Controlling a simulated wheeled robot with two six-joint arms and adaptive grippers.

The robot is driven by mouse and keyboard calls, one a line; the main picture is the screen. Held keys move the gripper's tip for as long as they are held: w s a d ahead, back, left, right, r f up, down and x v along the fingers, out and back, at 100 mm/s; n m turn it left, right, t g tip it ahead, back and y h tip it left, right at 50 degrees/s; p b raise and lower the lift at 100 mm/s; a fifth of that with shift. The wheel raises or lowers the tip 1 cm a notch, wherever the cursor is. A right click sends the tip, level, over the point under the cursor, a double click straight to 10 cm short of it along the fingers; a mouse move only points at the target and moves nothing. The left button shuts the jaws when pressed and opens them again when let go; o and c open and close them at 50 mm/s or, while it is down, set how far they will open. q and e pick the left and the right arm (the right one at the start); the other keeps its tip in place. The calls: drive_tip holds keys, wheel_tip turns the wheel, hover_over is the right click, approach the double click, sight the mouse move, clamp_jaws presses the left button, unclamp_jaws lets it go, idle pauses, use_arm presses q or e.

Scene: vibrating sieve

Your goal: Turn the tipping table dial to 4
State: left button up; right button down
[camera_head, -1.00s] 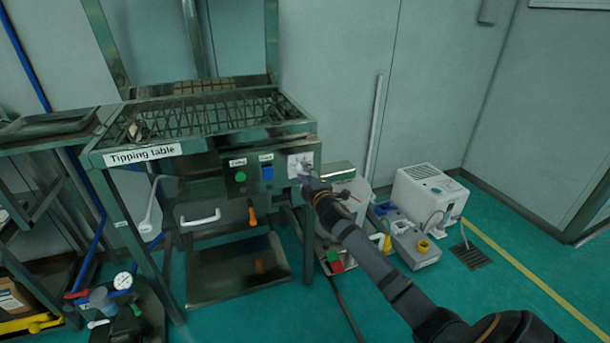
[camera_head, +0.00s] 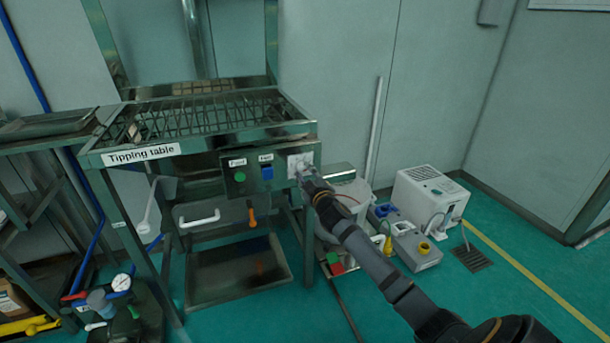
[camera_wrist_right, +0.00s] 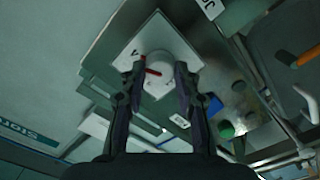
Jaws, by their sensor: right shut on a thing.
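The tipping table (camera_head: 200,146) stands left of centre, with a labelled front panel. Its dial (camera_wrist_right: 157,72) is a white round knob with a red pointer mark on a white square plate (camera_head: 299,160). In the right wrist view, my right gripper (camera_wrist_right: 160,76) has one finger on each side of the dial and is shut on it. In the head view, the right gripper (camera_head: 306,177) reaches the plate and hides most of the dial. The number at the pointer cannot be read. My left gripper is not in view.
On the same panel, left of the dial, are a green button (camera_head: 240,177) and a blue switch (camera_head: 267,172). An orange handle (camera_head: 252,215) and a white handle (camera_head: 200,219) sit below. A white box machine (camera_head: 428,200) stands on the floor at right.

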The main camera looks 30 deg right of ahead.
idle(0.3)
drive_tip(key=c, duration=1)
unclamp_jaws()
drive_tip(key=shift+s+f, duration=0.1)
drive_tip(key=shift+s, duration=0.35)
drive_tip(key=v, duration=1.1)
drive_tip(key=shift+a, duration=0.2)
